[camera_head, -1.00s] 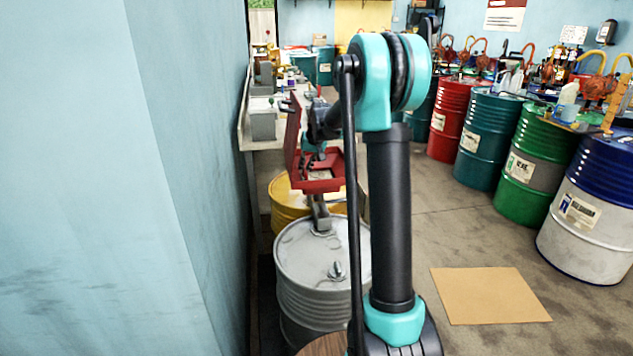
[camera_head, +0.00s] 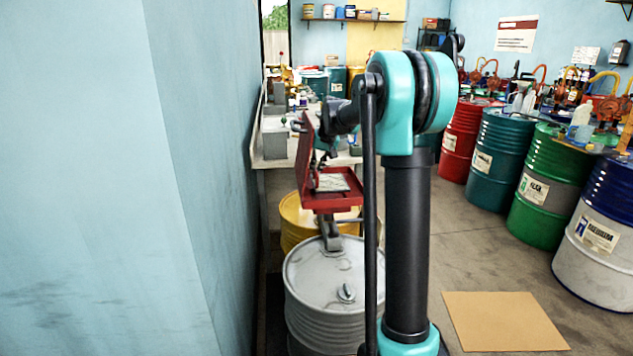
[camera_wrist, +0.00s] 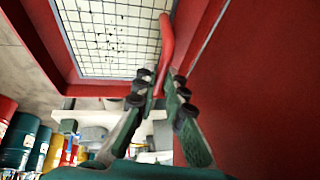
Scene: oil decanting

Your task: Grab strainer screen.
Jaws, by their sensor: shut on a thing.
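The strainer screen (camera_wrist: 112,35) is a pale wire mesh in a red frame, at the top of the wrist view. In the head view, the screen (camera_head: 332,182) lies inside a red open-lidded box (camera_head: 333,201). My gripper (camera_wrist: 159,88) is shut on a slim red handle (camera_wrist: 165,45) that runs up over the screen's right edge. Whether the handle is fixed to the screen or to the box I cannot tell. In the head view my gripper (camera_head: 325,156) is small and partly hidden against the upright lid (camera_head: 306,155).
A grey drum (camera_head: 325,280) and a yellow drum (camera_head: 296,220) stand by the box. The bench (camera_head: 275,150) is behind it, and the blue wall (camera_head: 190,150) is close on the left. Coloured drums line the right, and a cardboard sheet (camera_head: 503,320) lies on open floor.

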